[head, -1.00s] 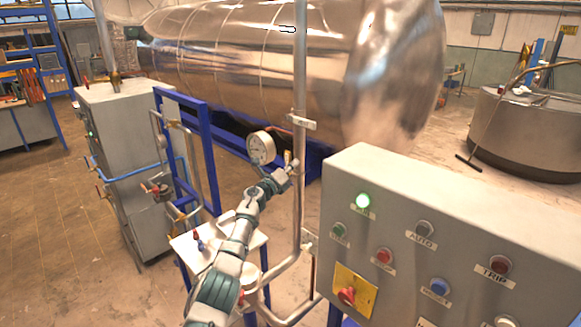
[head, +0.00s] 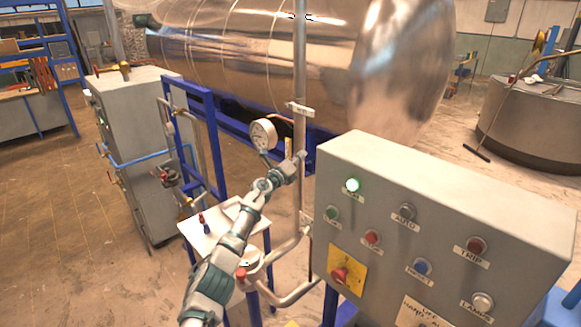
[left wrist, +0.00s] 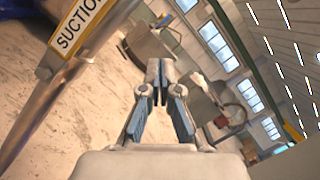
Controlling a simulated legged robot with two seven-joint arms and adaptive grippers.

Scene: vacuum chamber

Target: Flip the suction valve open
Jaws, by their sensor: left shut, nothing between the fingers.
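The suction pipe (head: 300,65) stands upright in the head view, with a small label (head: 301,109) on it. In the left wrist view a "SUCTION" label (left wrist: 80,25) is readable on the pipe at the upper left. A small upright brass-coloured piece (head: 288,146), possibly the valve lever, shows beside the pipe below the label. My left gripper (head: 301,156) is at the pipe, just below and right of this piece; contact cannot be told. In the left wrist view the left gripper (left wrist: 160,76) has its fingers together and empty. The valve body is largely hidden. My right gripper is out of view.
A round gauge (head: 263,134) is close left of the hand. A grey control box (head: 440,195) with buttons stands right of the pipe. The large shiny tank (head: 290,65) lies behind. A blue frame (head: 213,150) and small white table (head: 205,236) stand left.

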